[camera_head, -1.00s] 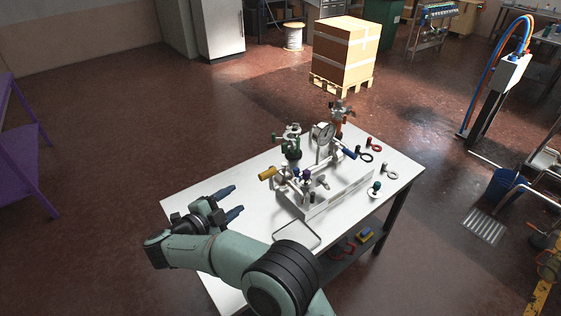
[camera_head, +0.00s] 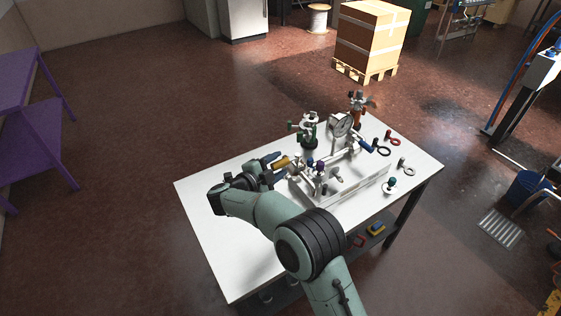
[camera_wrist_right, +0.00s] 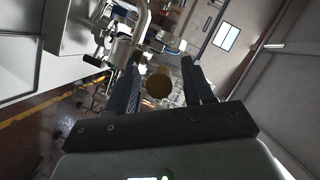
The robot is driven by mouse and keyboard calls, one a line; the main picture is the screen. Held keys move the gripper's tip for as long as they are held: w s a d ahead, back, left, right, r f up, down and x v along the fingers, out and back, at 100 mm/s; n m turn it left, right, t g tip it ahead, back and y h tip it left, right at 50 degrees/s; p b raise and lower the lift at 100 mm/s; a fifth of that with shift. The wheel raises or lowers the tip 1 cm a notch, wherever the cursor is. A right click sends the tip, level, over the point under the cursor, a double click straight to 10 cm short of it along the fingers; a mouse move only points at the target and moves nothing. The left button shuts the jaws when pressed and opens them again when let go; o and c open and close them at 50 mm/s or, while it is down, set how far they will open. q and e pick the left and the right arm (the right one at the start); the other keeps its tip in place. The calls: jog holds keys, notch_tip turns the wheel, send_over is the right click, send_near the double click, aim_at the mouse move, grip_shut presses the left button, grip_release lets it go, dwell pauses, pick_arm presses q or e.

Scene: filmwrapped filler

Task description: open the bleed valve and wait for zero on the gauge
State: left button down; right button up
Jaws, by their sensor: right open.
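A valve rig (camera_head: 345,185) with a white base stands on the white table. I cannot tell which is the bleed valve, and the gauge reading is too small. My left gripper is not in view.
Several ring-ended pieces lie at the right of the white table (camera_head: 215,185). The table's left part is bare. A boxed pallet (camera_head: 368,45) stands beyond, and purple shelving (camera_head: 30,125) at left.

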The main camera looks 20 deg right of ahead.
jog(key=shift+x, duration=1.1)
grip_shut()
